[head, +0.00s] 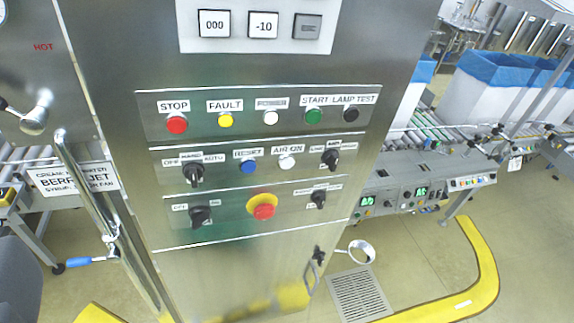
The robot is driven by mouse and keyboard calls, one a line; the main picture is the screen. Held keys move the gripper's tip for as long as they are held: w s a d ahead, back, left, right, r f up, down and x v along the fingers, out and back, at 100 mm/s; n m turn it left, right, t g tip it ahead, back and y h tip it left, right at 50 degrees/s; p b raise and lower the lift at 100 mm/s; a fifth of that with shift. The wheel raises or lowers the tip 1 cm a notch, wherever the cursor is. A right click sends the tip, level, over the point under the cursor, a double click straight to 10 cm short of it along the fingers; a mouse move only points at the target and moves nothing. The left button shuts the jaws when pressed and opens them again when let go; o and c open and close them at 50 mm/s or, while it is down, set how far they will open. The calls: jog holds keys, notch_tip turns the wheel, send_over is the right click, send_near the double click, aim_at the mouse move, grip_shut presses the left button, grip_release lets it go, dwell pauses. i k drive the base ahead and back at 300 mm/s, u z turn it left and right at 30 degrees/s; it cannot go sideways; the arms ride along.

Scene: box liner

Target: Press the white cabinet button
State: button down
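A steel cabinet (225,280) fills the middle of the head view, with its button panel facing me. Two white buttons show on it. One white button (271,118) is in the top row, between the yellow FAULT button (225,120) and the green START button (313,117); its label is too blurred to read surely. The other white button (286,163) is in the middle row under the label AIR ON, right of the blue RESET button (248,167). My gripper is not in view, and nothing covers either white button.
A red STOP button (177,125), a black button (351,115), a red emergency stop (263,207) and several black selector knobs share the panel. A door handle (90,185) juts out at left. Conveyors with blue-lined boxes (490,75) stand at right, above a yellow floor barrier (485,265).

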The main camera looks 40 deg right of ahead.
aim_at(286, 163)
jog(key=k, duration=1)
jog(key=z, duration=0.5)
jog(key=i, duration=0.95)
jog(key=z, duration=0.05)
